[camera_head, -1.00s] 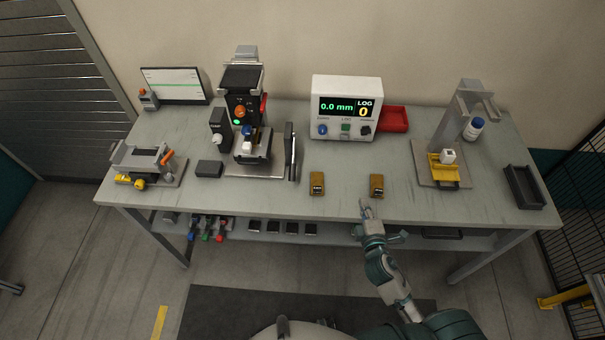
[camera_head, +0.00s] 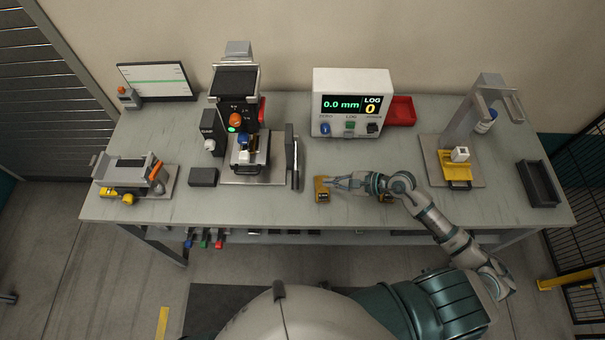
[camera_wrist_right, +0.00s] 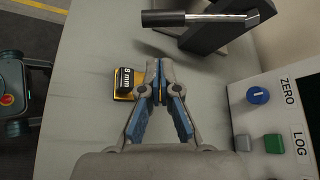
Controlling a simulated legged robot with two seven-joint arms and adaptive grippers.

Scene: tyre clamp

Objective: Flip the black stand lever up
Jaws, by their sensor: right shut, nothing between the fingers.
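The black stand (camera_head: 289,143) stands right of the press on the left half of the bench. Its lever (camera_head: 295,163), a metal rod with a dark grip, hangs down along the stand's right side in the head view. In the right wrist view the stand (camera_wrist_right: 222,22) and lever (camera_wrist_right: 165,18) are at the top. My right gripper (camera_head: 330,183) is shut and empty, to the right of and nearer than the lever and apart from it. Its fingertips (camera_wrist_right: 165,68) show beside a yellow 8 mm block (camera_wrist_right: 125,82). My left gripper is not in view.
The yellow block (camera_head: 321,191) lies by my fingertips; another block (camera_head: 385,197) is partly behind my right arm. The press (camera_head: 235,105) stands left of the lever. The display box (camera_head: 350,90) is behind and right. Bare bench lies between the lever and the blocks.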

